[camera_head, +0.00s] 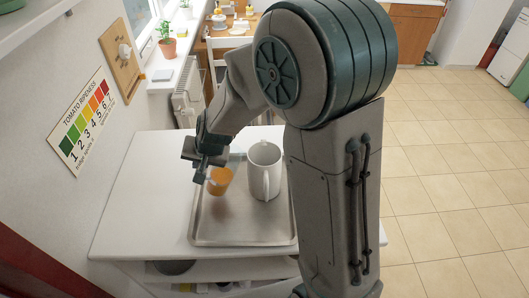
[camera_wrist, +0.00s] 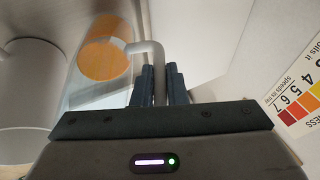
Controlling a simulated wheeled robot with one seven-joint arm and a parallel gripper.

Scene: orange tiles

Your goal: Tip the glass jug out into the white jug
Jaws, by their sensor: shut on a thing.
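The glass jug (camera_head: 221,180) is clear with orange contents and is at the left of the white jug in the head view. My gripper (camera_head: 208,168) is shut on its handle, which runs between the two fingers (camera_wrist: 161,84) in the wrist view. The glass jug also shows there (camera_wrist: 104,58), with the orange contents inside it. I cannot tell whether it touches the tray. The white jug (camera_head: 264,172) stands upright on the metal tray (camera_head: 235,232), its handle towards the camera. It also shows at the left of the wrist view (camera_wrist: 30,90); its inside is hidden.
The tray lies on a white worktop (camera_head: 140,190). A wall with a tomato ripeness chart (camera_head: 82,120) and a wooden board (camera_head: 121,55) rises at the left. A potted plant (camera_head: 167,42) stands on the sill. My arm covers the worktop's right side.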

